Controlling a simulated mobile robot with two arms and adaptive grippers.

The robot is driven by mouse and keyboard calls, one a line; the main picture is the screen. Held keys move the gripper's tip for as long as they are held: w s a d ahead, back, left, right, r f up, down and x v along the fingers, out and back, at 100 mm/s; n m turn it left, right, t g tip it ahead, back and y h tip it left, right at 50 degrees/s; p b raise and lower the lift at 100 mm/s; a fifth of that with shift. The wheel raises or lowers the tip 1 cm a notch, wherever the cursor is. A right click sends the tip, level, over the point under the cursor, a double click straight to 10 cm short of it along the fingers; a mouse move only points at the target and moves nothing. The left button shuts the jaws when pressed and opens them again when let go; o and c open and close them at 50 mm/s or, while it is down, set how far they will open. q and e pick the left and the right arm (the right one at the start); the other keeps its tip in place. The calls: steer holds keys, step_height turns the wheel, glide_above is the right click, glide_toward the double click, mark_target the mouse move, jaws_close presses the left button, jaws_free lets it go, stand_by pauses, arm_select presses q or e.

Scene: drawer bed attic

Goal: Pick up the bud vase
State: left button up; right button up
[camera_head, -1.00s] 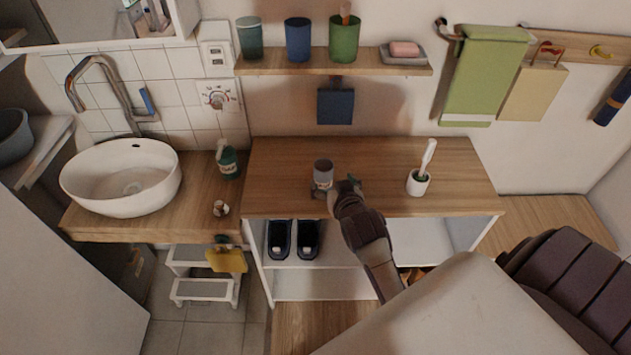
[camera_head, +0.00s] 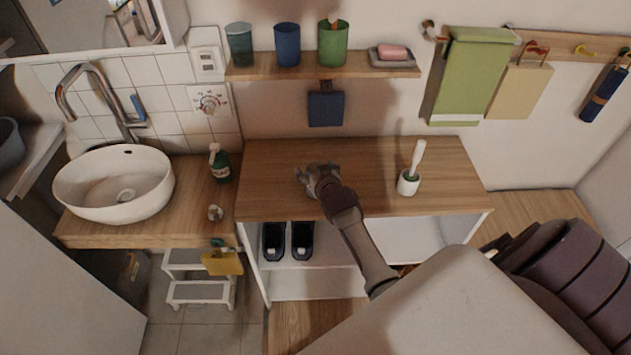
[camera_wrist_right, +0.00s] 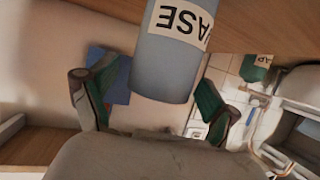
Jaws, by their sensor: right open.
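The bud vase (camera_wrist_right: 162,68) is a blue-grey cylinder with a pale label, of which the letters "ASE" show. In the right wrist view it stands between the two spread fingers of my right gripper (camera_wrist_right: 150,97), with gaps on both sides. Its one end runs out of the top of that view. In the head view my right gripper (camera_head: 312,180) is over the wooden counter (camera_head: 270,190), left of its middle, and hides the vase. The right gripper is open. My left gripper is not in view.
A white holder with a brush (camera_head: 408,183) stands on the counter to the right. A green soap bottle (camera_head: 219,163) and the sink (camera_head: 115,185) are to the left. A shelf (camera_head: 300,70) with cups and a soap dish hangs above. The counter between gripper and brush holder is clear.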

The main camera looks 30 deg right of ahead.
jaws_close()
stand_by(0.4)
